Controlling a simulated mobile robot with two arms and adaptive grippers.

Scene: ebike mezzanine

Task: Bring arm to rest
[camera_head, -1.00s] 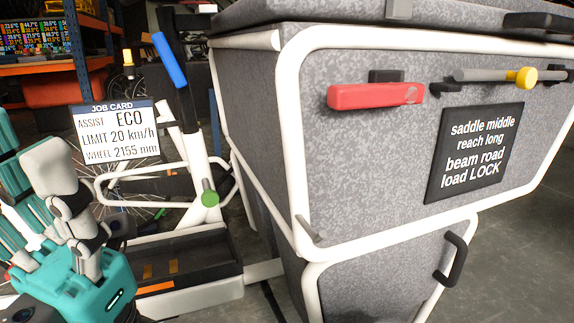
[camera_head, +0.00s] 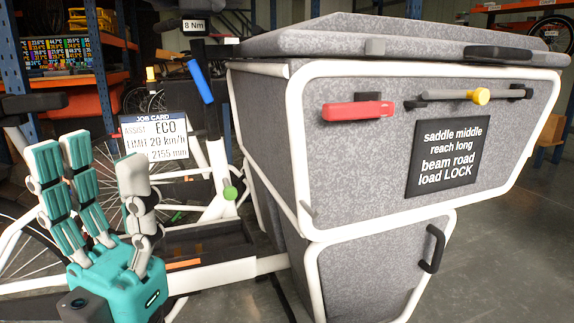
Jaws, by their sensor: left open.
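My left gripper (camera_head: 98,200) is at the lower left of the head view, with its teal and grey fingers pointing up and spread. It is open and nothing shows between the fingers. It stands in front of the bike's wheel and white frame (camera_head: 225,275), left of the grey cargo box (camera_head: 370,190). Its fingers overlap the view just left of the job card (camera_head: 155,137); I cannot tell whether anything touches. My right gripper is not in view.
A blue-gripped lever (camera_head: 200,82) rises beside the box. Shelving (camera_head: 105,45) stands behind. Grey floor (camera_head: 500,260) is clear at right.

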